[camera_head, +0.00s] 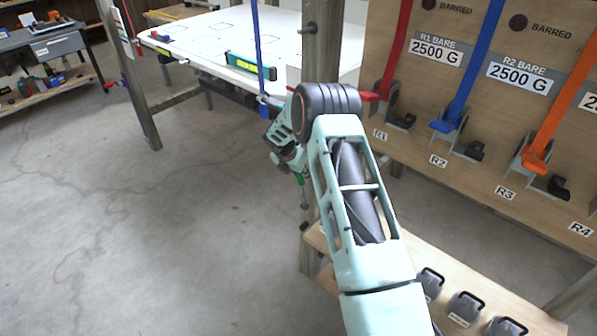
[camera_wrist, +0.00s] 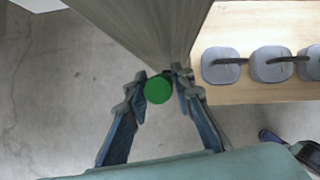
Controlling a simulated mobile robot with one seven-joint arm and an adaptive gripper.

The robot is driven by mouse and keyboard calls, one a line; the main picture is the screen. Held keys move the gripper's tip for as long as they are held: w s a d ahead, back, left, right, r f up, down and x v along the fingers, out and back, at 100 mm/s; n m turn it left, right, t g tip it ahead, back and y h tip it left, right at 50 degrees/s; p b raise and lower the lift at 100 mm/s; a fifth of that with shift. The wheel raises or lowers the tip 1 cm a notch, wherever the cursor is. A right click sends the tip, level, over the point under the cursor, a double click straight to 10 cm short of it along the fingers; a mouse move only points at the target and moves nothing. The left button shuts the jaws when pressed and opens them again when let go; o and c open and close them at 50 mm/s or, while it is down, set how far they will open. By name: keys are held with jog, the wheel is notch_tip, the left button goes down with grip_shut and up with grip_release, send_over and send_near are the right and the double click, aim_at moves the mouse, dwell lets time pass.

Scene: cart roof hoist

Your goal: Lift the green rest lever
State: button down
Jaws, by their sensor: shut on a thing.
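The green rest lever shows as a round green knob (camera_wrist: 158,90) beside a wooden post in the wrist view. In the head view a small green part (camera_head: 299,179) of it shows just under my gripper (camera_head: 296,170). In the wrist view my gripper (camera_wrist: 157,83) has one finger on each side of the green knob and is shut on it. The lever's shaft and pivot are hidden behind the knob and fingers, so I cannot tell its angle.
The wooden post (camera_head: 309,245) stands right against my gripper. A low shelf (camera_head: 515,306) with several grey weights (camera_head: 465,309) is at the right. A white panel (camera_head: 205,35) lies behind. The floor at left is clear.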

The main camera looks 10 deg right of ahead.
jog(key=shift+w+d+r, duration=0.1)
jog(key=shift+d, duration=0.05)
jog(key=c, duration=1.7)
grip_release()
jog(key=shift+o, duration=0.2)
jog(key=v, duration=1.2)
